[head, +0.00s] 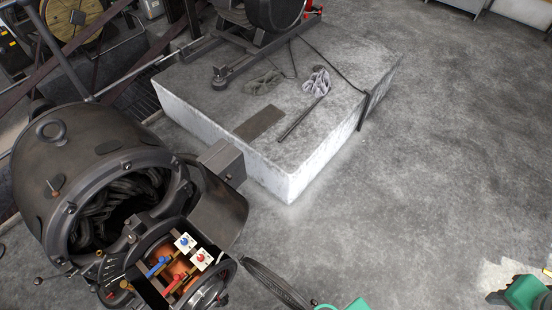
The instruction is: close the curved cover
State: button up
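The dynamo (75,175) is a dark, rounded machine at the left, with a wide round opening facing right. A dark, smooth curved cover (218,208) stands open at the right side of this opening. Below the opening, the uncovered inside shows a blue-handled part (158,267), a red-handled part (172,285), and two small white plates with a blue and a red mark (185,243). The cover stands clear of these parts. I cannot make out my gripper in this view, so nothing is seen touching the cover.
A low concrete plinth (225,125) behind the dynamo carries another machine (275,15), a rod, a flat plate and crumpled rags (316,82). A dark ribbed strip (275,285) is at the bottom, right of the dynamo. The grey floor (430,170) to the right is mostly open.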

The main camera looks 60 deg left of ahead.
aim_at(221, 215)
jog(key=i, duration=1.7)
jog(key=u, duration=4.05)
jog(key=k, duration=0.5)
jog(key=u, duration=0.85)
jog(key=i, duration=1.1)
